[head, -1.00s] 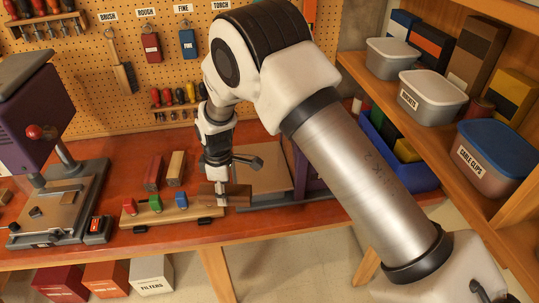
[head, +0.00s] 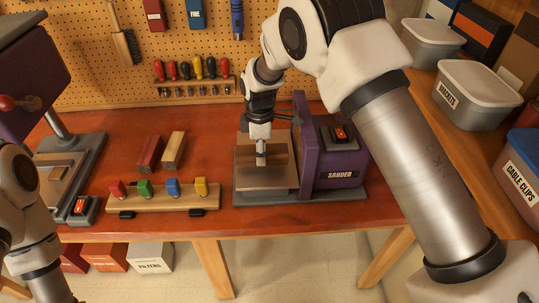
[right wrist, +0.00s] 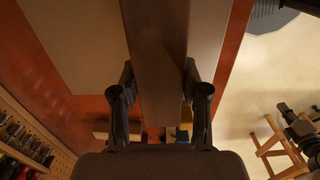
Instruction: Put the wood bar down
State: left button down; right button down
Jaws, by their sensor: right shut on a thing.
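The wood bar (right wrist: 163,60) is brown and runs lengthwise between the two fingers of my right gripper (right wrist: 160,92) in the right wrist view. In the head view my right gripper (head: 262,162) points down over the flat table of the purple sander (head: 331,163). It is shut on the bar (head: 276,154), which is seen against that table. I cannot tell whether the bar touches the surface beneath. My left arm shows at the lower left of the head view, but its gripper is out of view.
A wooden rack (head: 150,203) with red, green, blue and yellow pieces stands left of the sander. Behind it lie a dark red block (head: 150,153) and a tan block (head: 174,150). A drill press (head: 60,160) is at left. Bare red bench lies between blocks and sander.

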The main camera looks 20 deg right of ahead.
jog(key=shift+a+f, duration=0.25)
jog(key=shift+d, duration=0.1)
jog(key=shift+w+d+f, duration=0.2)
jog(key=shift+d+f, duration=0.1)
jog(key=shift+d, duration=0.1)
jog(key=shift+s+a+f, duration=0.15)
jog(key=shift+s+a, duration=0.05)
jog(key=shift+f, duration=0.2)
pick_arm(q)
jog(key=shift+f, duration=0.35)
pick_arm(e)
jog(key=c, duration=0.6)
grip_release()
jog(key=shift+s+f, duration=0.1)
jog(key=shift+a, duration=0.1)
